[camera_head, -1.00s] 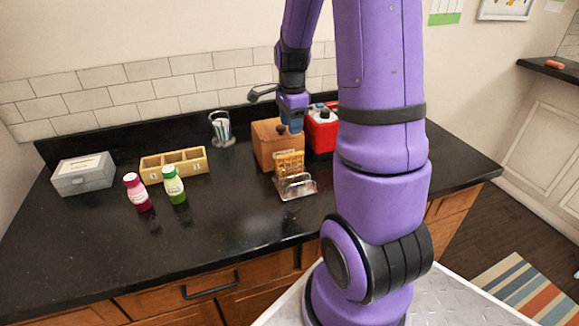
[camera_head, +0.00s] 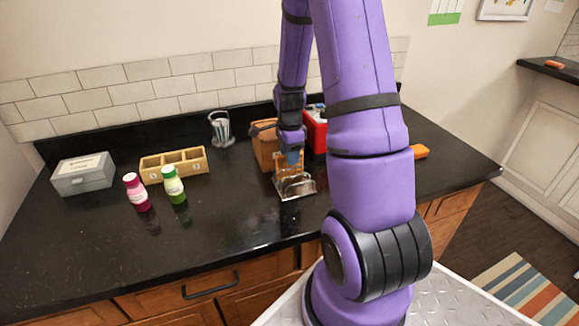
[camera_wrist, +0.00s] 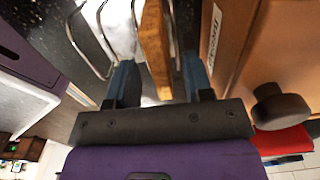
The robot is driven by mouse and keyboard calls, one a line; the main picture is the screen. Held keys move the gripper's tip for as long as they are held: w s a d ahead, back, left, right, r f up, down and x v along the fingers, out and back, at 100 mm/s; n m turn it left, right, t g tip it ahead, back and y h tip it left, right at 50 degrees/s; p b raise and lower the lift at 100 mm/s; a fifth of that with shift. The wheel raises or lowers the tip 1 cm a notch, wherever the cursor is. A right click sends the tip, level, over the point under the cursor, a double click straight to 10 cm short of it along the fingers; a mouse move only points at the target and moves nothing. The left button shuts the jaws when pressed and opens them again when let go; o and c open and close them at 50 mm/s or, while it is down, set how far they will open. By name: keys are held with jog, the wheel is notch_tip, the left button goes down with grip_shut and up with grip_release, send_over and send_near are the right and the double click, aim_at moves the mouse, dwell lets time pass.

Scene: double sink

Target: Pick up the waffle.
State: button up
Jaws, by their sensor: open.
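The waffle (camera_wrist: 155,45) is a golden-brown slab standing on edge in a metal wire rack (camera_head: 297,188) on the black counter. In the wrist view the rack's wires (camera_wrist: 92,38) rise beside it. My gripper (camera_wrist: 159,68) is open, with one blue finger on each side of the waffle. Dark gaps show between the waffle and both fingers. In the head view my gripper (camera_head: 291,158) is low over the rack and covers part of the waffle.
A brown box (camera_head: 264,147) with a dark knob (camera_wrist: 281,106) stands close beside the rack, near my right finger in the wrist view. A red container (camera_head: 316,132) is behind. Two bottles (camera_head: 174,185), a wooden tray (camera_head: 152,178) and a grey box (camera_head: 83,174) are left. The front counter is clear.

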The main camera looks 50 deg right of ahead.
jog(key=shift+f, duration=0.6)
jog(key=c, duration=0.8)
jog(key=shift+r, duration=0.15)
